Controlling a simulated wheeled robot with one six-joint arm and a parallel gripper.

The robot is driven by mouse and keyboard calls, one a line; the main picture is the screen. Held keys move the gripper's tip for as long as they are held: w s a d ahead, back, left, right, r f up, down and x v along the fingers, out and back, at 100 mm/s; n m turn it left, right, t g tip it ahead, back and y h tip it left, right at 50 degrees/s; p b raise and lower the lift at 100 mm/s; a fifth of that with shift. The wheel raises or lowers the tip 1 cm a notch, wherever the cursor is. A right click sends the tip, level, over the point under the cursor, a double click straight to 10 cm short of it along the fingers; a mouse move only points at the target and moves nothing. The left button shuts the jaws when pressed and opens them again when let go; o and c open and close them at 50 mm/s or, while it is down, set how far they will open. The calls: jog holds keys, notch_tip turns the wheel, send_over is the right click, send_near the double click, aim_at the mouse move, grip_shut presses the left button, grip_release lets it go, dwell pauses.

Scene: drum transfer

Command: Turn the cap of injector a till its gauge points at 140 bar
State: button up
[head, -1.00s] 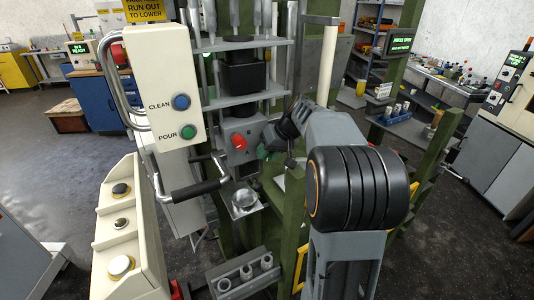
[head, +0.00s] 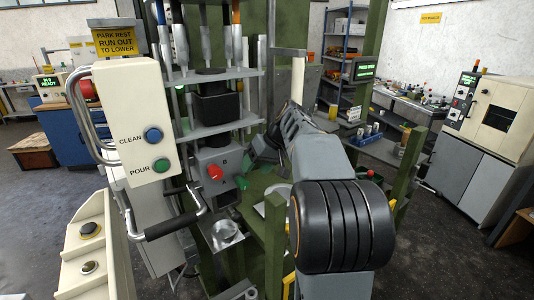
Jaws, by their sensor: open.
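My gripper (head: 264,150) is small and partly hidden behind my own wrist, just right of a grey box (head: 208,160) with a red knob (head: 215,172). It is open, and I see nothing held in it. Small dark lettering shows on the box face. Several upright injector-like cylinders with metal bodies (head: 181,45) hang in the frame above. I cannot tell which is injector a, and no gauge or bar reading is legible.
A cream panel (head: 135,110) with CLEAN and POUR buttons stands at the left, with a black-gripped handle (head: 172,224) below. A metal cup (head: 224,229) sits on a small plate. Green posts (head: 272,240) stand close to my arm. Open floor (head: 440,235) lies at right.

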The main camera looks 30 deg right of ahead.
jog(key=v, duration=0.7)
jog(key=shift+w+f, duration=0.1)
dwell(0.4)
